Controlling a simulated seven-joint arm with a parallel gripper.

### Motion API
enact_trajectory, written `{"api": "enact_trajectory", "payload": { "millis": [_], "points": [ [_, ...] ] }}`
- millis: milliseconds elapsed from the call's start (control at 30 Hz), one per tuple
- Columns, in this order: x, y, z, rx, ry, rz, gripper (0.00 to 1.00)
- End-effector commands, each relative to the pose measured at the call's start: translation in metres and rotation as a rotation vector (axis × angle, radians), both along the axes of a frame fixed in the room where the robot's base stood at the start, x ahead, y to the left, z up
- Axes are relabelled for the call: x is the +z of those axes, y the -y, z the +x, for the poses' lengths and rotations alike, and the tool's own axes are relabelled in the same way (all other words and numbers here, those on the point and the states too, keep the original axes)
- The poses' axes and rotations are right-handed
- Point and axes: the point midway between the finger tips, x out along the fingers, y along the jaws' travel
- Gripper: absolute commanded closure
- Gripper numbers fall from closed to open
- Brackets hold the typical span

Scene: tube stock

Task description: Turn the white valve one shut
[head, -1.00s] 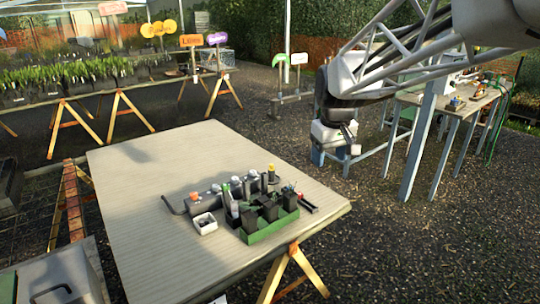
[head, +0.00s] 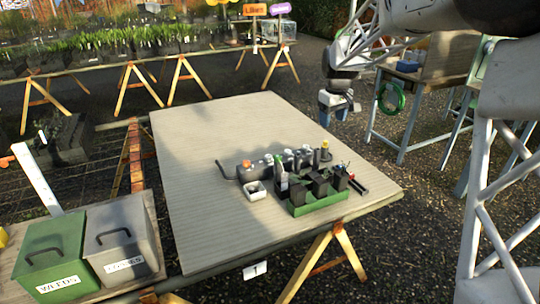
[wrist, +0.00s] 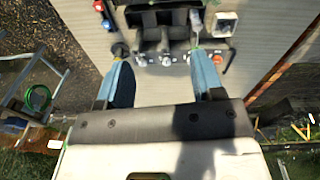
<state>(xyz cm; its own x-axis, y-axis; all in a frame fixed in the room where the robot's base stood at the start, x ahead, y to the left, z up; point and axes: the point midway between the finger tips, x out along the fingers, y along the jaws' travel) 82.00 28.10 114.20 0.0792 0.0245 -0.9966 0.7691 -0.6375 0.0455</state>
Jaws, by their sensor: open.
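A dark valve manifold (head: 254,172) lies on the table, with an orange knob (head: 246,163) at its left end and white valve knobs (head: 288,154) in a row beside it. In the wrist view, white knobs (wrist: 165,60) lie in the gap between my fingers in the picture, and the orange knob (wrist: 218,58) is to their right. I cannot read which one is valve one. My gripper (head: 336,103) is open and empty, raised near the table's far right side, apart from the manifold. Its blue fingers (wrist: 160,62) show in the wrist view.
A green tray (head: 320,204) with dark pots stands in front of the manifold. The table's (head: 205,215) left half is bare. Two lidded bins (head: 52,255) stand at lower left.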

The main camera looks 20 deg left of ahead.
Motion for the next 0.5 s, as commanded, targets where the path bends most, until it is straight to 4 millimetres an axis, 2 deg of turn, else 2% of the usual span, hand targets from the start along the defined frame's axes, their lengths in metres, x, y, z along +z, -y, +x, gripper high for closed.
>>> {"api": "enact_trajectory", "payload": {
  "millis": [200, 500],
  "points": [
    [-0.029, -0.044, 0.036, 0.082, -0.014, -0.009, 0.39],
    [-0.072, -0.104, 0.076, 0.193, -0.03, -0.019, 0.39]
  ]
}}
